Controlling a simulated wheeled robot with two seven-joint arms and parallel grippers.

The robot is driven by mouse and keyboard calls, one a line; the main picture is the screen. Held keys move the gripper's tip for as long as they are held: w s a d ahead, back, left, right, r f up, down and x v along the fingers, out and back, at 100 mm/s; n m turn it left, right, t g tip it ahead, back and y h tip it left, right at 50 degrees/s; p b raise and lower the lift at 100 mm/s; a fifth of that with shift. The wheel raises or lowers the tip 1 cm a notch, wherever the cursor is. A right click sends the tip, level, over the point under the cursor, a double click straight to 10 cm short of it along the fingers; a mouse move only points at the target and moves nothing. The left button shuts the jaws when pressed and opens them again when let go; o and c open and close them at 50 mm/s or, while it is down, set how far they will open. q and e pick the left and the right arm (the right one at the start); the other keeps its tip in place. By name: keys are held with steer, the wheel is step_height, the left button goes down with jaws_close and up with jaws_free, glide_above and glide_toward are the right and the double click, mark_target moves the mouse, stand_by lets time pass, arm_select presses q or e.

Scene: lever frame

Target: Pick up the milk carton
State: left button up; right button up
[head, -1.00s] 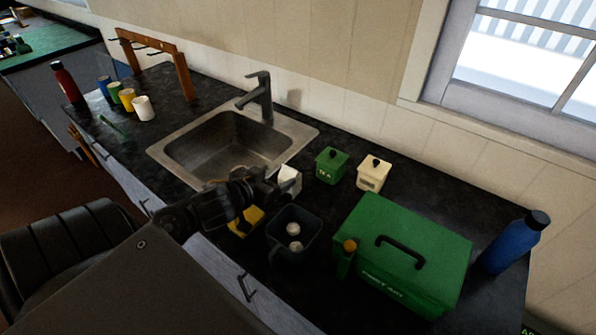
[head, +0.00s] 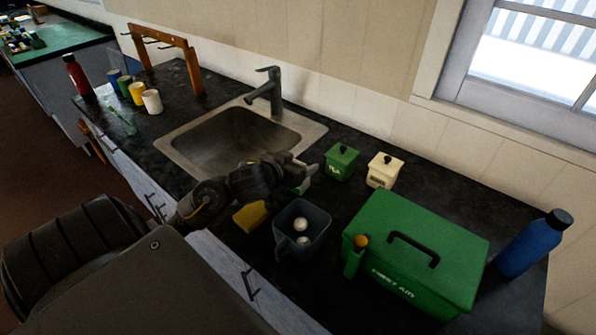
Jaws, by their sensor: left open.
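My right gripper is out of view.
Close by are a yellow sponge-like block (head: 250,216), a dark container (head: 290,252) with white balls, a green tea box (head: 341,163) and a cream box (head: 384,171). A green first aid box (head: 440,250) and blue bottle (head: 535,243) stand right. The sink (head: 190,152) lies left.

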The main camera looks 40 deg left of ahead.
arm_select(q)
steer(key=shift+x, duration=1.05)
steer(key=c, duration=1.1)
steer(key=shift+o, duration=0.2)
steer(key=shift+r, duration=0.15)
